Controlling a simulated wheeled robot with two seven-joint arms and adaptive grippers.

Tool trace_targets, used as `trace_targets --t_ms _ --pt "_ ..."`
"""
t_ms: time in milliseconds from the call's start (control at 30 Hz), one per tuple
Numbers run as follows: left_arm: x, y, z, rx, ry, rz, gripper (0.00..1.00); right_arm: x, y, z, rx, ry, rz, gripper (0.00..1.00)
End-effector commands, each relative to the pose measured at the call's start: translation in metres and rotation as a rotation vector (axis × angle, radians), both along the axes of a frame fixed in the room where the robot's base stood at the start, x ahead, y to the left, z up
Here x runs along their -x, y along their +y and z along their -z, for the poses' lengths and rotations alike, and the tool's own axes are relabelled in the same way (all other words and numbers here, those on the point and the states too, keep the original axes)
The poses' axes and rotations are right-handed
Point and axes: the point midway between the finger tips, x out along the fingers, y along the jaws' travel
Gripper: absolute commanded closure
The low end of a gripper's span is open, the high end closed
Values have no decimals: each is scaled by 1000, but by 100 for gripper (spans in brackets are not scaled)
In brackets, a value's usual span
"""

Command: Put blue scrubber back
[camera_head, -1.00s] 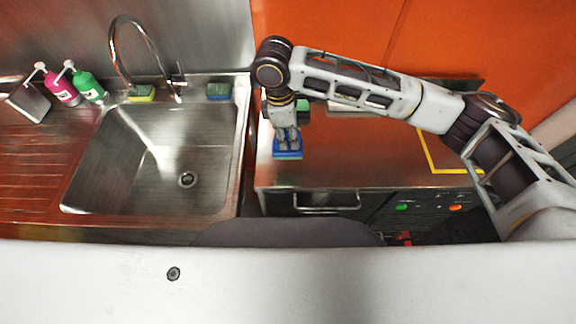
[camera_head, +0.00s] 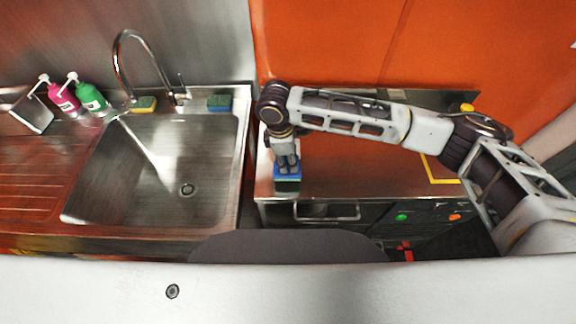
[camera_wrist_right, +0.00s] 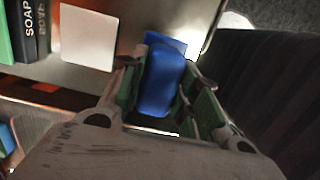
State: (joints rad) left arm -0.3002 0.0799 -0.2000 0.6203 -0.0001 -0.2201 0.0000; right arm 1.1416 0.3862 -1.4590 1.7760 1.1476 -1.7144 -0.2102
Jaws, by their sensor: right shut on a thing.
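My right gripper (camera_head: 287,163) hangs pointing down over the front left part of the steel counter right of the sink. It is shut on the blue scrubber (camera_head: 288,177), whose blue lower part shows below the fingers, close to the counter's front edge. In the right wrist view, the scrubber's rounded blue body (camera_wrist_right: 162,82) sits between the two fingers, with a flatter blue part (camera_wrist_right: 168,41) beyond it. I cannot tell whether the scrubber touches the counter. My left gripper is not in view.
The sink (camera_head: 160,180) lies to the left, with a tap (camera_head: 140,60), a yellow-green sponge (camera_head: 144,104) and a blue-green sponge (camera_head: 219,103) behind it. Pink (camera_head: 63,97) and green (camera_head: 91,97) bottles stand farther left.

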Motion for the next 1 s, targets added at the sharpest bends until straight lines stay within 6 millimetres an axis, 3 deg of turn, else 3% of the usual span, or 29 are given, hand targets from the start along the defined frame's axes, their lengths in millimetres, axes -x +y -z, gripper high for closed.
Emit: trace_targets --t_ms 400,800,833,1000 --pt "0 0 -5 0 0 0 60 0 0 35 1 1 0 87" --pt "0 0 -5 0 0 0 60 0 0 38 1 0 0 87" --pt "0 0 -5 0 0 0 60 0 0 38 1 0 -1 64" --pt "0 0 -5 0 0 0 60 0 0 38 1 0 0 47"
